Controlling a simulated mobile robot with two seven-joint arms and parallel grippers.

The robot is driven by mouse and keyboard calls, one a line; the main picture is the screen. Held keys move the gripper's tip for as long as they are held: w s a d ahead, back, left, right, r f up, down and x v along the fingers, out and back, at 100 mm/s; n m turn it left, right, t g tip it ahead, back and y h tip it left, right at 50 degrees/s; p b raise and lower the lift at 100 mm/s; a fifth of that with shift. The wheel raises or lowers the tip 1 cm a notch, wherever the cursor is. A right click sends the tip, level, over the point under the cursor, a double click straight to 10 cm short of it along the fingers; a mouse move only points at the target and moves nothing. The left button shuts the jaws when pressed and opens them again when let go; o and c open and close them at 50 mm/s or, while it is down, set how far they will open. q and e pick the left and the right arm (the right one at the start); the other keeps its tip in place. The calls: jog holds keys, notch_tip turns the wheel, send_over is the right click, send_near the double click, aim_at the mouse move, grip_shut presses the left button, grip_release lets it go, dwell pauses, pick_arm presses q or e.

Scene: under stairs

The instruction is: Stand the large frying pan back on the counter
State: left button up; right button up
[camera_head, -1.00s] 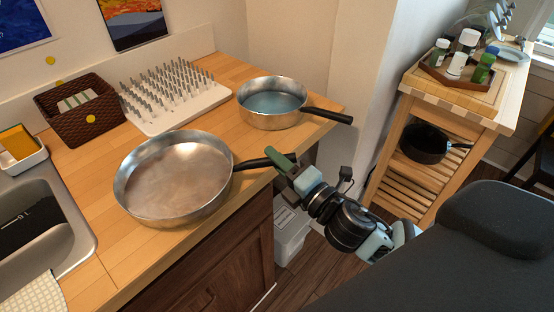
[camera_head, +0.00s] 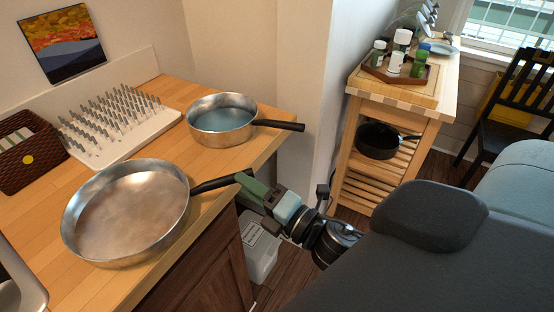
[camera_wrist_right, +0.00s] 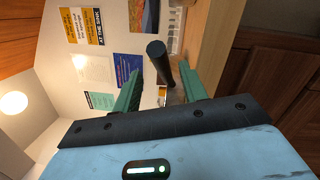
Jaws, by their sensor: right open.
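The large frying pan (camera_head: 128,215), silver with a brownish inside, sits flat on the wooden counter (camera_head: 222,160) near its front edge. Its black handle (camera_head: 212,185) points right, past the edge. My right gripper (camera_head: 247,182) is open at the handle's end, with its green fingers beside it. In the right wrist view the dark round handle end (camera_wrist_right: 157,50) shows between the two green fingers (camera_wrist_right: 160,82), with gaps on both sides. I cannot tell how far it reaches between them. My left gripper is not in view.
A smaller pan (camera_head: 222,120) with a bluish inside stands behind, its handle also over the edge. A white pegged rack (camera_head: 120,125) and a brown basket (camera_head: 30,155) are at the left. A wooden cart (camera_head: 400,105) stands right. A pale bin (camera_head: 260,250) is below the gripper.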

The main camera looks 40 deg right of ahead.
jog(key=b+v, duration=0.1)
jog(key=v, duration=0.6)
jog(key=shift+s, duration=0.4)
jog(key=shift+d+f, duration=0.1)
jog(key=s+d+f+m+g+h, duration=0.1)
jog(key=s+f+m+g+h, duration=0.15)
jog(key=f+m, duration=0.8)
jog(key=s+a+f+m+g, duration=0.3)
jog(key=s+f+m, duration=0.3)
jog(key=s+f, duration=0.5)
jog(key=s+a+f+m+g, duration=0.2)
jog(key=s+f+m+g, duration=0.4)
jog(key=s+f, duration=0.4)
notch_tip(320, 180, down, 3)
jog(key=shift+s+a+f, duration=0.1)
jog(key=shift+s+a, duration=0.25)
jog(key=shift+a, duration=0.05)
jog(key=shift+w, duration=0.1)
